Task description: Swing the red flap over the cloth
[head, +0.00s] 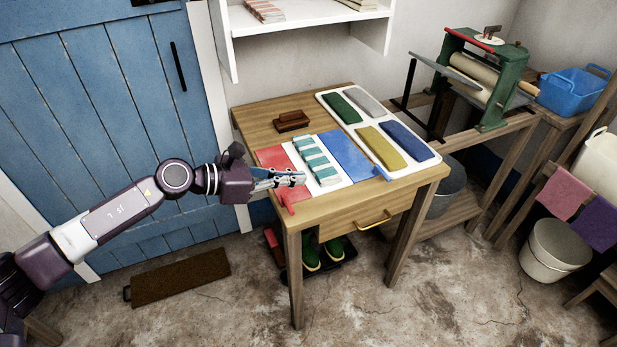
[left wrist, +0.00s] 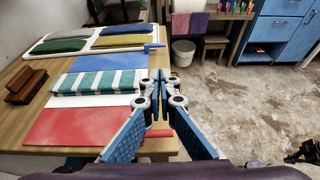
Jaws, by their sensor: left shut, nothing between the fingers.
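The red flap (head: 274,157) lies flat on the table, left of the striped cloth, with a red tab (head: 289,197) at its front edge. In the left wrist view the red flap (left wrist: 72,127) is nearest, and its tab (left wrist: 160,133) shows partly behind the finger. The teal-and-white striped cloth (head: 317,157) lies on a white board; it also shows in the left wrist view (left wrist: 97,82). A blue flap (head: 350,157) lies flat on the cloth's other side. My left gripper (head: 302,180) is shut and empty, at the front of the red flap and cloth, hiding part of them.
A wooden table (head: 408,180) carries everything. A white tray (head: 325,102) holds several folded cloths behind. A brown brush-like block (head: 291,121) lies at the back left. A green mangle (head: 490,85) stands to the right. Open floor lies in front.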

